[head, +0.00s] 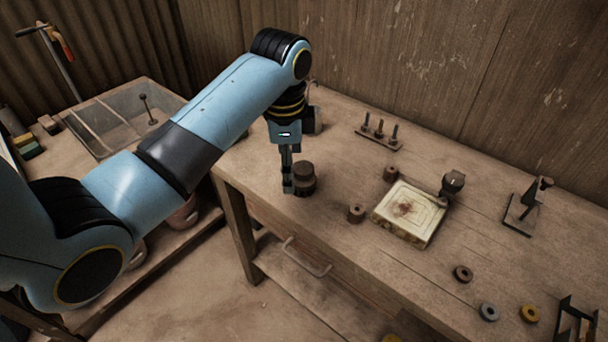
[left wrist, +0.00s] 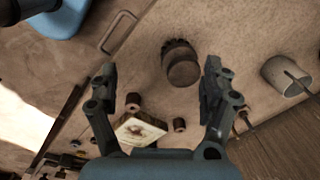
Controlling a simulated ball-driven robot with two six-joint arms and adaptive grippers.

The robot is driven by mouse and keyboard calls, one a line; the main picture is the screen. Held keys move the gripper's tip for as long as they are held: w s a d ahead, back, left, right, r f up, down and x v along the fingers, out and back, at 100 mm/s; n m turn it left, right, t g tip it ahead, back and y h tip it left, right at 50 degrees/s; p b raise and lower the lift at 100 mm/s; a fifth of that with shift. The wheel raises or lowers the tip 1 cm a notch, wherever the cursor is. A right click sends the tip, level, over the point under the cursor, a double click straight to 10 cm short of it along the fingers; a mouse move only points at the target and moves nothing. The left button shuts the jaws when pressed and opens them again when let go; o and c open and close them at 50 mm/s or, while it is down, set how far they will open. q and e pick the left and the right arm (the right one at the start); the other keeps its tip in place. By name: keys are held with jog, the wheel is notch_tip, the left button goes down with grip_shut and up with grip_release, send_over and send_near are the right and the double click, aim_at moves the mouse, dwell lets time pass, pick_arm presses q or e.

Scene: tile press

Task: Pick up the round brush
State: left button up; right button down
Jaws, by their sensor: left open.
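The round brush (head: 304,176) stands on the workbench near its left end. It is a dark brown round block with a narrower top and a bristle rim below. My left gripper (head: 288,186) points down just left of the brush in the head view and partly overlaps it. In the left wrist view the brush (left wrist: 181,64) lies beyond and between the open fingers of the left gripper (left wrist: 160,92), which are empty. I cannot tell from the head view how far the fingertips are above the bench. My right gripper is not in view.
A pale square tile (head: 409,212) lies right of the brush, with small brown cylinders (head: 356,213) beside it. A peg rack (head: 379,138) stands at the back. A metal cup (left wrist: 286,76) shows in the left wrist view. Rings (head: 463,273) lie at front right.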

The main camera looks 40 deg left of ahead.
aim_at(303, 167)
pick_arm(q)
jog(key=w+r+m, duration=0.1)
jog(key=w+r, duration=0.1)
jog(key=w+r+m, duration=0.1)
jog(key=w+r, duration=0.1)
jog(key=shift+w+m+g+p, duration=0.2)
jog(key=shift+m+g+p, duration=0.1)
jog(key=shift+w+f, duration=0.15)
jog(key=shift+f, duration=0.2)
notch_tip(303, 167, down, 4)
jog(key=shift+a, duration=0.1)
jog(key=shift+f, duration=0.65)
notch_tip(303, 167, down, 5)
jog(key=shift+r+p, duration=0.15)
jog(key=shift+p, duration=0.2)
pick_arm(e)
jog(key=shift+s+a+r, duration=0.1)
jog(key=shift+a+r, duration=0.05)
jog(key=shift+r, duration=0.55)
pick_arm(q)
jog(key=shift+c, duration=0.2)
jog(key=c, duration=1.2)
jog(key=shift+c, duration=0.2)
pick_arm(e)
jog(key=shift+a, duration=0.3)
